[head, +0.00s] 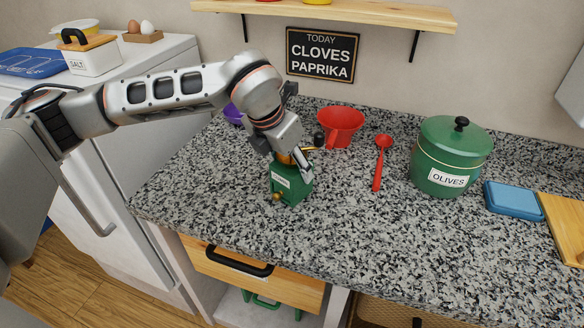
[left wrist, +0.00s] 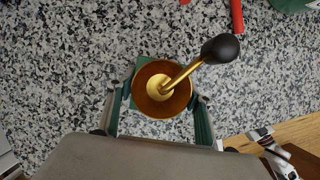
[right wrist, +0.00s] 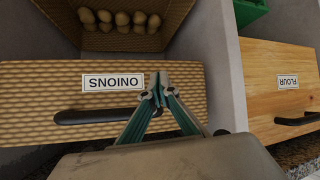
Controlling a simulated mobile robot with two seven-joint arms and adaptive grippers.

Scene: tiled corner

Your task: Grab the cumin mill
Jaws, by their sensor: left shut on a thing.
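The mill (head: 291,187) has a green body with a white label too small to read, a brass top and a small brass knob low on its front. It stands upright on the speckled counter. In the left wrist view its brass bowl (left wrist: 150,105) and crank with black knob (left wrist: 220,48) show from above. My left gripper (head: 301,163) comes down over it, fingers on both sides, shut on the mill. My right gripper (right wrist: 158,88) is shut and empty, its fingertips together in front of a woven drawer labelled ONIONS (right wrist: 60,78).
A red spoon (head: 381,165), green OLIVES pot (head: 451,152) and blue box (head: 513,201) lie to the right. The counter (head: 350,235) in front is clear.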

